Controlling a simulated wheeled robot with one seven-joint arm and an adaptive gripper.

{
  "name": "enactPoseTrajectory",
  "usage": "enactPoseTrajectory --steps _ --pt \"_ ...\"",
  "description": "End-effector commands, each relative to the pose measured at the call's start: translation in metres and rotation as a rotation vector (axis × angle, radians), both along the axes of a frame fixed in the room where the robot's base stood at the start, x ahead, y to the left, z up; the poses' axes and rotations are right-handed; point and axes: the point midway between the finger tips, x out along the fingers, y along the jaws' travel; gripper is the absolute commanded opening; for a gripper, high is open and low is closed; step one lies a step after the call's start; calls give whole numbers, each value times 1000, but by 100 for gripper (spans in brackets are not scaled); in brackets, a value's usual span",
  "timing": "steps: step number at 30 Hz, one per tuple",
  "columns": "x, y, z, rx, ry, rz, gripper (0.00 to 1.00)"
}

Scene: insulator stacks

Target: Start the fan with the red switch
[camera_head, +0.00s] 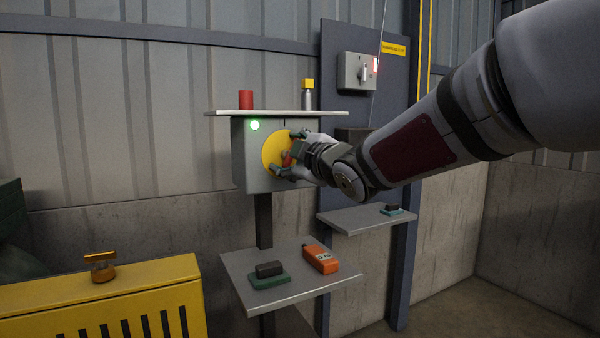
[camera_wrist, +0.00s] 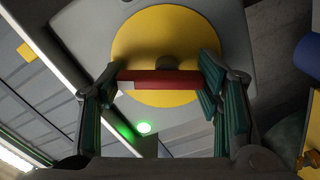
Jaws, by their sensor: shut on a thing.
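The red switch handle (camera_wrist: 160,80) sits on a round yellow plate (camera_wrist: 165,35) on the front of a grey box (camera_head: 252,170). In the head view the handle (camera_head: 287,159) is mostly hidden by my fingers. My gripper (camera_head: 289,154) is at the yellow plate. In the wrist view its green-padded fingers (camera_wrist: 160,82) are at the two ends of the red handle, shut on it. The handle lies straight across between them, with a pale patch at its left end. A green lamp (camera_head: 255,125) glows on the box. I cannot make out a fan.
A shelf (camera_head: 275,113) above the box holds a red cylinder (camera_head: 246,99) and a yellow-topped bottle (camera_head: 308,95). A lower shelf (camera_head: 290,293) bears an orange device (camera_head: 320,259) and a dark block (camera_head: 269,270). Another switch box (camera_head: 357,71) with a red light is on the blue panel.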

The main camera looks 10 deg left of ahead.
Motion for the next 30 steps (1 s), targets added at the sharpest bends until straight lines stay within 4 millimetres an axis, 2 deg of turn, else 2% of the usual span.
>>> enactPoseTrajectory --steps 15,30 --pt "-1 3 -2 -319 -217 1 31" --pt "-2 3 -1 -404 -273 1 31"
